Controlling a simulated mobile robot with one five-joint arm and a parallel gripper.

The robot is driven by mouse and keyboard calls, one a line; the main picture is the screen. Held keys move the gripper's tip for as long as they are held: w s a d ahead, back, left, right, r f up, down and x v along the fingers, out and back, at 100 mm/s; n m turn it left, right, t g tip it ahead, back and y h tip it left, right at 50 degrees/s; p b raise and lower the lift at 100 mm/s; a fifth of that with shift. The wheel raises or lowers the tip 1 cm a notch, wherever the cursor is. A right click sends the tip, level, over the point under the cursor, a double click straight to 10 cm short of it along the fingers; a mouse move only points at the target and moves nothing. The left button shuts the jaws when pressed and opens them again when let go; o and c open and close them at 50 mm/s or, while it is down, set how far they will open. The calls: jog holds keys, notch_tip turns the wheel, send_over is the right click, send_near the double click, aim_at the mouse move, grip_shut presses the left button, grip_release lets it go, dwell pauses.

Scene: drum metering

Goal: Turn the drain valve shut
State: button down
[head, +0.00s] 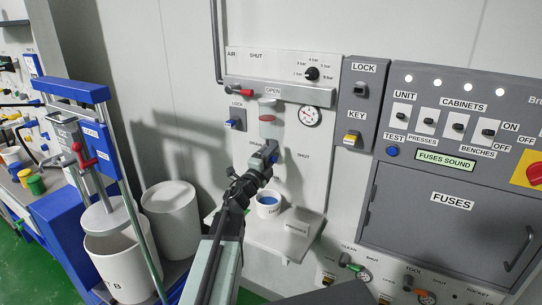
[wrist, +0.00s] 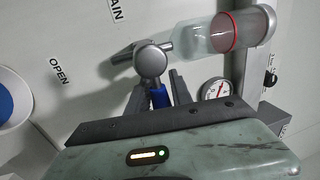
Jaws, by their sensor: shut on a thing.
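The drain valve shows in the wrist view as a grey metal hub (wrist: 152,61) with a short blue lever (wrist: 160,97). My gripper (wrist: 158,96) is shut on this lever, one finger on each side. In the head view my gripper (head: 268,154) is at the panel, with the blue lever (head: 273,153) at its tip. The lever points away from the DRAIN label, to the panel side where the SHUT label (head: 303,156) is. The OPEN label (wrist: 60,72) lies off to one side of it. My gripper partly hides the lever and hub.
A clear bowl with a red ring (wrist: 232,30) adjoins the valve. A gauge (head: 309,116) is close by. A white cup with blue inside (head: 268,204) stands on the shelf (head: 254,237) below. The red-handled air valve (head: 241,91) is above.

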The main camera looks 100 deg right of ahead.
aim_at(269, 161)
jog(key=shift+s+r, duration=0.1)
jog(key=shift+s, duration=0.1)
jog(key=c, duration=1.4)
grip_release()
jog(key=shift+c, duration=0.2)
jog(key=o, duration=0.3)
jog(key=shift+s+a, duration=0.1)
jog(key=shift+s, duration=0.1)
jog(key=b+v, duration=0.1)
jog(key=v, duration=0.7)
jog(key=shift+w+b, duration=0.1)
jog(key=shift+b, duration=0.25)
